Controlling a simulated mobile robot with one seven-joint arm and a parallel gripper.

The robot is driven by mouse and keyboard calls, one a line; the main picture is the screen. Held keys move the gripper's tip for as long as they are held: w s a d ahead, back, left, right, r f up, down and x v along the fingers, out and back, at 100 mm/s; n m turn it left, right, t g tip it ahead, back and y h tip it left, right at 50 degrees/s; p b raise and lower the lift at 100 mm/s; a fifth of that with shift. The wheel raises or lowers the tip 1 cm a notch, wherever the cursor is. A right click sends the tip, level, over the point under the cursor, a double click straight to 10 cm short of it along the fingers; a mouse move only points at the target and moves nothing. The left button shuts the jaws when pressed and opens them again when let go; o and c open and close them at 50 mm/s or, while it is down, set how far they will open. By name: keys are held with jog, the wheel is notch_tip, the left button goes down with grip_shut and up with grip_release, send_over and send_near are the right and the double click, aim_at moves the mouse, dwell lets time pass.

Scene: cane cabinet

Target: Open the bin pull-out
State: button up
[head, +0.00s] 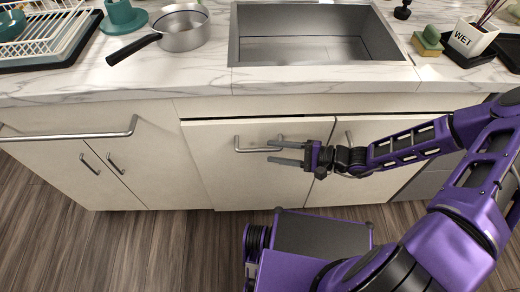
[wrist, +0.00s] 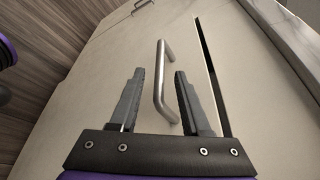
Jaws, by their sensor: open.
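The pale cabinet front (head: 225,175) below the sink carries a horizontal metal bar handle (head: 258,150); I take this front for the bin pull-out. A dark gap runs along its top edge in both views. My gripper (head: 270,151) is in front of the handle's right part, with one finger above the bar and one below. In the wrist view the handle (wrist: 161,75) shows between the two spread fingers of my gripper (wrist: 159,74). The jaws are open, and no contact with the bar is visible. The forearm hides part of the neighbouring front.
Another pale front with a handle (head: 349,138) is to the right, partly behind my arm. Doors and a long bar handle (head: 75,135) are to the left. The marble counter (head: 110,80) overhangs above, with a pan (head: 183,30) and sink. The wooden floor (head: 150,245) ahead is clear.

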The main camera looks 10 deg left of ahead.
aim_at(266, 151)
jog(key=shift+x, duration=2.65)
grip_shut()
